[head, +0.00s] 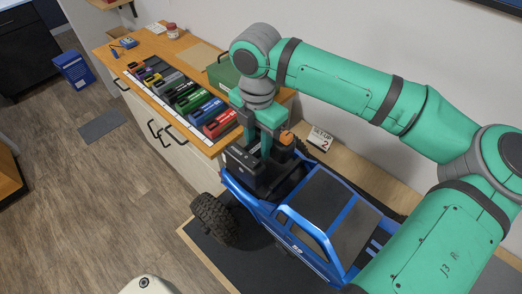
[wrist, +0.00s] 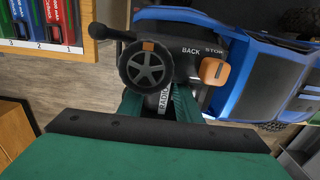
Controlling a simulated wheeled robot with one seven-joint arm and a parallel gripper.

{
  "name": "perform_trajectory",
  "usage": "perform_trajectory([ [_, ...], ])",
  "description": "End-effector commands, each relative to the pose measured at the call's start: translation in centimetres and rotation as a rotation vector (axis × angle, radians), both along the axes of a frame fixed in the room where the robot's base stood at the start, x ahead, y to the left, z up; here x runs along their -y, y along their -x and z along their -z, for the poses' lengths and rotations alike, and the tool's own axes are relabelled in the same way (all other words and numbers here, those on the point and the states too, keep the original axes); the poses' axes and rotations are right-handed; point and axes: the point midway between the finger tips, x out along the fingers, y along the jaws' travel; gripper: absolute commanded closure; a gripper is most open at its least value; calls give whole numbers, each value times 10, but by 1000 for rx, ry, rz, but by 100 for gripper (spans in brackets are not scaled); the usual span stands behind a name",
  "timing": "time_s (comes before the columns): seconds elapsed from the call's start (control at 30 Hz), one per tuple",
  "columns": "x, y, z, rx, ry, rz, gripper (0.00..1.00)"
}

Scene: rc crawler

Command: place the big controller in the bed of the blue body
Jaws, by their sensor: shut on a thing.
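The big controller (head: 243,163) is a dark, boxy radio with a spoked wheel and a stubby antenna. My gripper (head: 266,148) is shut on it from above. In the wrist view, my gripper (wrist: 160,102) has the "RADIO" label between its fingers, with the controller's wheel (wrist: 148,68) just beyond. The blue body (head: 305,235) is a pickup with a dark roof. The controller is at the bed end of the body, over or in the bed. My gripper and the controller hide most of the bed floor, so I cannot tell whether they touch.
A wooden counter (head: 150,45) behind holds a row of coloured packs (head: 190,103) in numbered slots. A green box (head: 222,75) and a card marked 2 (head: 320,139) stand near the wall. A big black tyre (head: 214,218) sits beside the body.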

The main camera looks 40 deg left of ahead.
Motion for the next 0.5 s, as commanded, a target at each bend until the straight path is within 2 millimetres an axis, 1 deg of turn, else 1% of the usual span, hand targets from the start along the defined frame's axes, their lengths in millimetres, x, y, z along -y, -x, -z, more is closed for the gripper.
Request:
perform_trajectory([
  [0.13,3,-8,12,1,1,2,100],
  [0.3,2,-7,35,1,0,1,100],
  [0.37,2,-7,38,2,0,0,100],
  [0.5,5,-8,38,2,-1,6,100],
])
